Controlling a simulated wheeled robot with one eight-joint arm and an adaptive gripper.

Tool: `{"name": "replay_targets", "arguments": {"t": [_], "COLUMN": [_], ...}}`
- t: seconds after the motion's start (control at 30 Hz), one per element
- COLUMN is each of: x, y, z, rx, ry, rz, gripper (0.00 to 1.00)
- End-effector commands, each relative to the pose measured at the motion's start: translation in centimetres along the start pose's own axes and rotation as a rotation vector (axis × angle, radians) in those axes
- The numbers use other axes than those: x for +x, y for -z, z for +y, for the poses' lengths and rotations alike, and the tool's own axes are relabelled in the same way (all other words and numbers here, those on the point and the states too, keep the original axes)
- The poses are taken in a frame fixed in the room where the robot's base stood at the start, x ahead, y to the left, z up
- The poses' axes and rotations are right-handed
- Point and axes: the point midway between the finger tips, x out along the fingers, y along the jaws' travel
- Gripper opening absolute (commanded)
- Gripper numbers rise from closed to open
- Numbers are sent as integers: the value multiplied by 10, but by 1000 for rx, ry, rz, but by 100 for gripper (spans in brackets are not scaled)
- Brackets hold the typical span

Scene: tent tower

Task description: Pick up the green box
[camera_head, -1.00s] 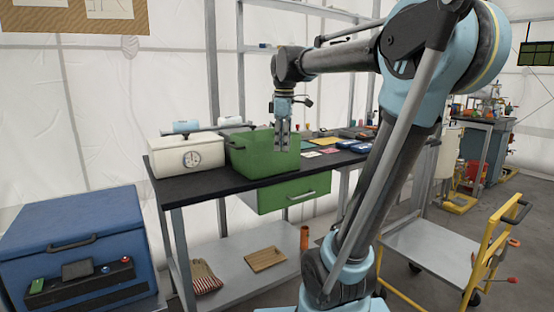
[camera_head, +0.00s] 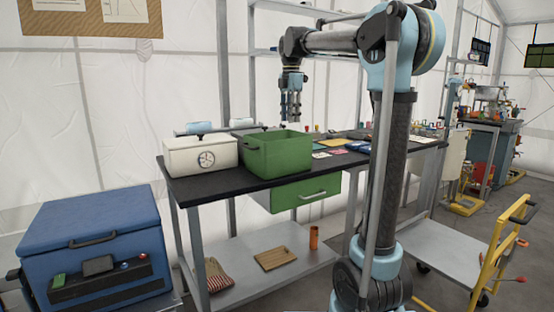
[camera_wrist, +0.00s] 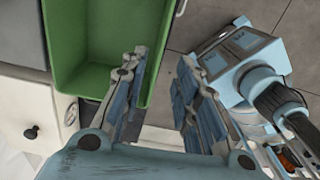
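Cards and small items lie to the right on the table. A green drawer (camera_head: 305,193) hangs below. A blue cooler (camera_head: 90,240) stands at left, a yellow-handled cart (camera_head: 490,255) at right.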

Motion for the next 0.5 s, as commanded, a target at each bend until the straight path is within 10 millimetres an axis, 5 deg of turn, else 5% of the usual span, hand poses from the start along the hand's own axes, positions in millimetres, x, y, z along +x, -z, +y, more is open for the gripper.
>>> {"name": "replay_targets", "arguments": {"t": [0.5], "x": [86], "y": [6], "z": [2], "rx": [-6], "ry": [0], "rz": [0], "gripper": [28]}}
